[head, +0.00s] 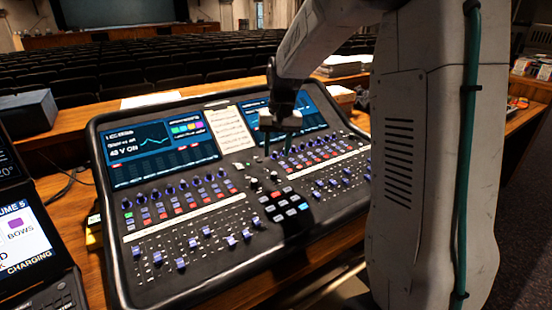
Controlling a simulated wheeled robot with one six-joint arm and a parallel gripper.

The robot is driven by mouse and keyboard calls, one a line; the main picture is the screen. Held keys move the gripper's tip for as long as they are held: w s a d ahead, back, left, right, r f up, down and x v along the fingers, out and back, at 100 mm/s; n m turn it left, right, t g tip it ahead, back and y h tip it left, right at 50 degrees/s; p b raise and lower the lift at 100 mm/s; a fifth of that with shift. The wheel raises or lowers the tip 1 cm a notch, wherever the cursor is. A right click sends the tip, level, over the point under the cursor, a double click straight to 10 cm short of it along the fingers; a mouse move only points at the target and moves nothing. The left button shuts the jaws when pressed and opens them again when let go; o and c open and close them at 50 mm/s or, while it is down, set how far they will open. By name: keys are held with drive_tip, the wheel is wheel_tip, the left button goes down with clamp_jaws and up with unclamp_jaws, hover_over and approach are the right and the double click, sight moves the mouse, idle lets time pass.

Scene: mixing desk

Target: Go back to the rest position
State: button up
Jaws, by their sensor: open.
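My gripper (278,143) hangs from my arm over the upper middle of the mixing desk (120,262), in front of its right screen (312,112). Its two dark fingers point down and are apart, with nothing seen between them. I cannot tell exactly how far the fingertips are above the panel. The desk has a left screen (160,148) with a curve on it, rows of knobs and faders, and a block of lit buttons (284,206) below my gripper. My arm hides the right edge of the desk.
The mixing desk stands on a wooden table (70,215). A dark box (28,112) is at the back left, and a device with a lit screen (25,240) is at the left edge. Papers (342,66) lie behind the desk. Rows of seats (150,68) fill the background.

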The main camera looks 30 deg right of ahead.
drive_tip(key=shift+r, duration=0.15)
idle(0.4)
drive_tip(key=s+a+r+n, duration=0.1)
drive_tip(key=s+a, duration=0.3)
drive_tip(key=s, duration=0.6)
drive_tip(key=s+a+r+n, duration=0.2)
drive_tip(key=s+a+r, duration=0.1)
drive_tip(key=s, duration=0.7)
drive_tip(key=s+a+r+n, duration=0.2)
drive_tip(key=s+a, duration=0.3)
drive_tip(key=s, duration=0.6)
drive_tip(key=shift+a+t+h, duration=0.25)
drive_tip(key=shift+t+h, duration=0.15)
drive_tip(key=shift+r, duration=0.1)
idle(0.7)
